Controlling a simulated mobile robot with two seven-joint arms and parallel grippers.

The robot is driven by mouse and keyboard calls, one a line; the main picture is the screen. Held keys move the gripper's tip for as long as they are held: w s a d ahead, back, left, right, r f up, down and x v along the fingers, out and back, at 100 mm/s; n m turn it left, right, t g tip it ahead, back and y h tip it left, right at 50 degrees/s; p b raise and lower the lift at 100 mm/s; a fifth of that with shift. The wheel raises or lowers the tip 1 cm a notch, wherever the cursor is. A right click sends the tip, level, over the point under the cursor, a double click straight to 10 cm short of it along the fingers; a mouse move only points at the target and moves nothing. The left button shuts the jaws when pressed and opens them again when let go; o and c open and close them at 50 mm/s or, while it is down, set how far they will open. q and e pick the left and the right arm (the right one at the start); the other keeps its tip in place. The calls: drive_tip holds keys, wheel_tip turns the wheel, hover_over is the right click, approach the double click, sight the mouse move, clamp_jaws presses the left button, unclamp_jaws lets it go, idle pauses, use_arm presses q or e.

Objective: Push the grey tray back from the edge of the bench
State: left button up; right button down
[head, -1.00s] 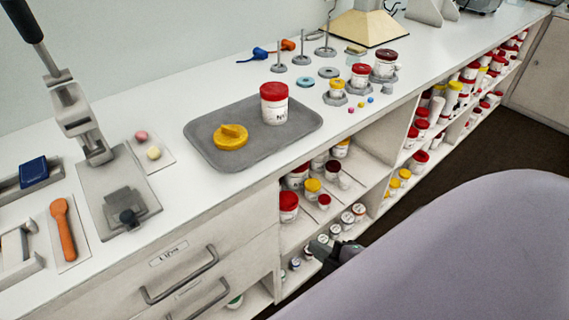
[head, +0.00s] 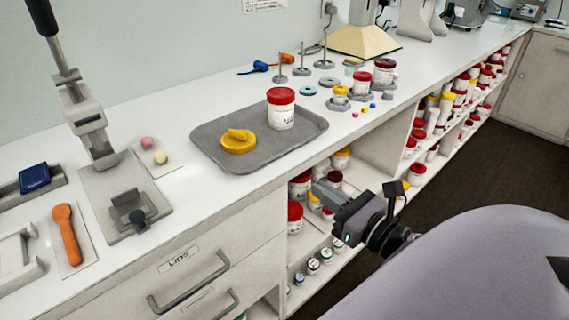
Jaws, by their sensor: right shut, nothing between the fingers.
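The grey tray (head: 262,152) lies on the white bench (head: 150,215), with its near side close to the front edge. My right gripper (head: 322,188) is shut and empty. It is in front of the bench's open shelves, lower than the bench top and apart from the tray. My left gripper is out of view.
A metal press (head: 112,185) and an orange-handled tool (head: 67,235) are at the left. Behind and right of the tray stand weight posts (head: 301,65) and small jars (head: 360,76). Shelves (head: 375,150) full of jars are below.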

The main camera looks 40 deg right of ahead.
sight(275, 158)
use_arm(q)
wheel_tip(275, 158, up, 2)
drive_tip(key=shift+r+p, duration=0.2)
drive_tip(key=shift+p, duration=0.85)
use_arm(e)
drive_tip(key=w, duration=0.8)
drive_tip(key=w+a, duration=0.1)
drive_tip(key=w, duration=0.2)
drive_tip(key=shift+w, duration=0.4)
drive_tip(key=shift+w, duration=0.3)
drive_tip(key=shift+w+a, duration=0.1)
drive_tip(key=shift+w, duration=1.1)
drive_tip(key=shift+w+f, duration=0.1)
drive_tip(key=shift+w, duration=0.15)
drive_tip(key=shift+s, duration=0.25)
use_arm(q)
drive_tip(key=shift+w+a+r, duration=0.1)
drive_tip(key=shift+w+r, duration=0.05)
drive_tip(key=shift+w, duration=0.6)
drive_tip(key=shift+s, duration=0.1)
